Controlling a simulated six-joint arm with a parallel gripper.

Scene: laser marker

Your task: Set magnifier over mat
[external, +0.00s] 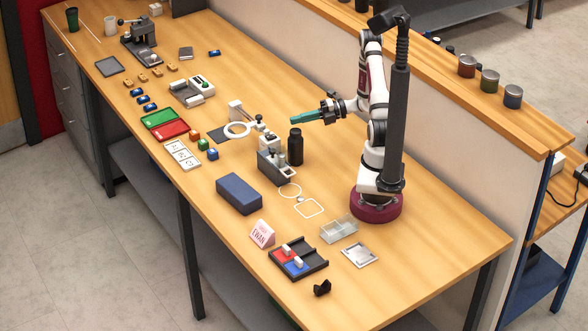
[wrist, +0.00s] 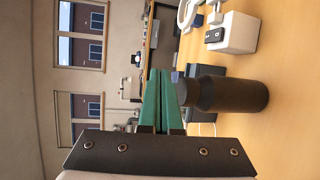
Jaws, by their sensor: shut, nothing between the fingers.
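The magnifier (external: 247,130) is a white ring on a short arm, joined to a pale base (external: 268,142) near the table's middle. In the external view the ring overlaps the right part of a small dark mat (external: 216,134); its height above the mat is unclear. The wrist view shows part of the white ring (wrist: 181,14) and a white block with a dark switch (wrist: 236,32). My gripper (external: 294,121) has green fingers, shut and empty, in the air to the right of the magnifier. The fingers also show in the wrist view (wrist: 160,75).
A black bottle (external: 296,147) stands below and close to my gripper; it also shows in the wrist view (wrist: 232,94). A grey block-shaped holder (external: 274,168) is beside it. A low partition (external: 300,60) runs behind the arm.

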